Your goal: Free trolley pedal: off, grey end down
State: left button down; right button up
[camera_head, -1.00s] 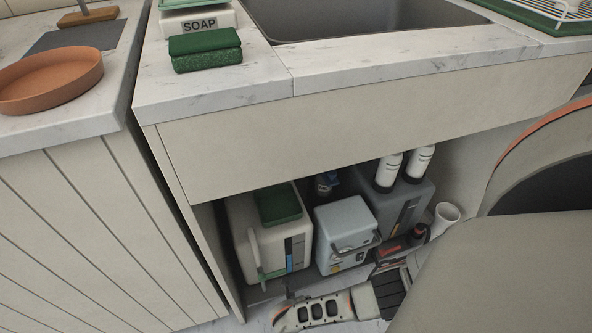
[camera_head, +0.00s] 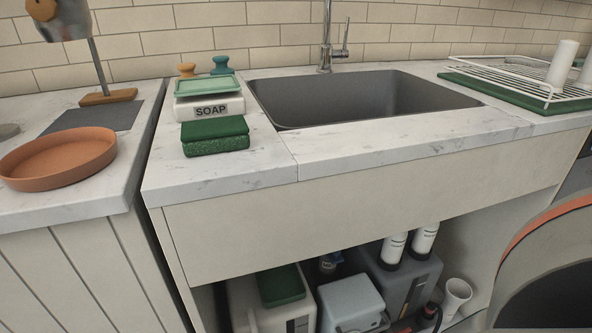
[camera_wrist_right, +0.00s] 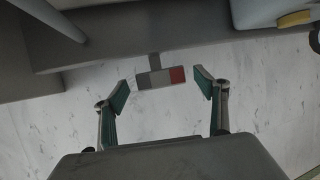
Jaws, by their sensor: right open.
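In the right wrist view the trolley pedal (camera_wrist_right: 160,78) is a small rocker with a grey end on the left and a red end on the right. A short stem joins it to a dark grey bar (camera_wrist_right: 105,43). From this angle I cannot tell which end is lower. My right gripper (camera_wrist_right: 161,90) is open, with one finger on each side of the pedal and visible gaps to both ends. Neither the pedal nor my right gripper shows in the head view. My left gripper is not in view.
Under the sink counter (camera_head: 370,150) stand a white container (camera_head: 245,300), a light blue box (camera_head: 352,302), a grey container (camera_head: 405,285) and white bottles (camera_head: 424,240). A white cup (camera_head: 456,293) is to their right. Pale marbled floor (camera_wrist_right: 60,125) lies below the pedal.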

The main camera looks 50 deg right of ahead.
jog(key=shift+a+r, duration=0.1)
jog(key=v, duration=1.1)
jog(key=shift+r, duration=0.35)
jog(key=shift+s+a, duration=0.1)
